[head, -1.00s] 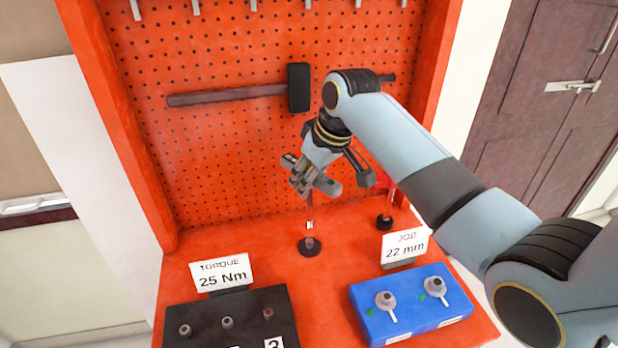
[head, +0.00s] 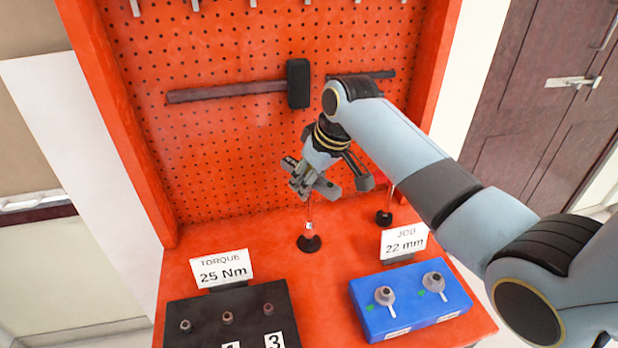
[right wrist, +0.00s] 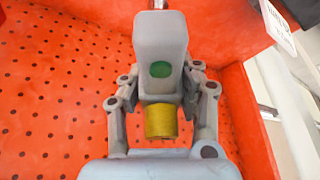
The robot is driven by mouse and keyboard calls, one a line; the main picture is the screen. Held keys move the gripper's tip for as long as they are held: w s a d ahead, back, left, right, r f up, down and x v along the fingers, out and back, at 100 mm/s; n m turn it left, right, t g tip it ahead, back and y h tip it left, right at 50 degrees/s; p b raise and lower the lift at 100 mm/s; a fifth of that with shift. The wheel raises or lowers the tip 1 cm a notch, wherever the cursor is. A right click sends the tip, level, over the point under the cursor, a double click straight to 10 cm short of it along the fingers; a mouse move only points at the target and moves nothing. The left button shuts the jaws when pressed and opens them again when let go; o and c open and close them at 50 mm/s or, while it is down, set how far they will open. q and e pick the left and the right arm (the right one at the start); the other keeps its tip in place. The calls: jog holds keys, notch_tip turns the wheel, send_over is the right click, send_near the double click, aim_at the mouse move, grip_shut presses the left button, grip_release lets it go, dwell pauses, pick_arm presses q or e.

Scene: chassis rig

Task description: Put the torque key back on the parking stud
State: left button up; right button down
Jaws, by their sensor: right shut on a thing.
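My right gripper (head: 312,185) is shut on a grey piece, taken to be the torque key. In the right wrist view the key (right wrist: 160,45) is a tapered grey block with a green dot and a yellow collar (right wrist: 161,121) between the fingers. A slim upright post on a round black base, likely the parking stud (head: 309,243), stands on the red bench almost directly below the gripper in the head view. I cannot tell whether key and post touch. A second black-based stand (head: 384,217) is to the right, its top partly hidden by my gripper. My left gripper is not in view.
A black socket block (head: 185,300) with a 25 Nm sign (head: 222,270) is front left. A blue box (head: 410,305) with two grey pieces and a 22 mm sign (head: 404,241) is front right. A black hammer (head: 298,84) hangs on the red pegboard (head: 200,150) behind.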

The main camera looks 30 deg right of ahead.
jog(key=shift+f+b, duration=0.6)
jog(key=shift+f, duration=1)
jog(key=c, duration=0.9)
grip_release()
jog(key=shift+o, duration=0.2)
jog(key=v, duration=1.2)
